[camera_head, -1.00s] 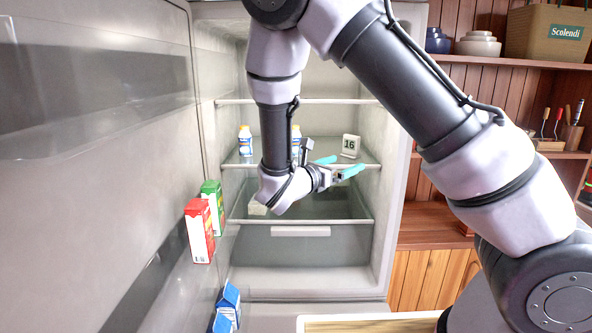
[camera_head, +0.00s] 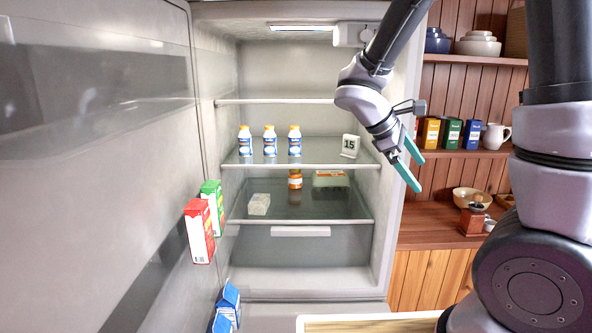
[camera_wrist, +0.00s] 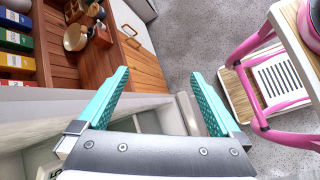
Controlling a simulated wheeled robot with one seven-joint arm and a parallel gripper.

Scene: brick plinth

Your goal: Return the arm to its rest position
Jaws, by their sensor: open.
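My gripper (camera_head: 410,165) has two teal fingers and is in front of the right edge of the open fridge (camera_head: 393,240), pointing down and to the right. Its fingers are spread apart and nothing is between them. In the wrist view my gripper (camera_wrist: 160,95) is also open and empty, with the grey floor (camera_wrist: 200,35) and a wooden cabinet front beyond the fingertips. My arm reaches from the upper right of the head view, bent at the wrist.
Three white-and-blue bottles (camera_head: 269,141) and a number card (camera_head: 350,146) stand on a fridge shelf. Cartons (camera_head: 199,231) sit in the door at left. Shelves with boxes (camera_head: 450,133) and bowls are at right. A pink-framed stool (camera_wrist: 262,85) stands on the floor.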

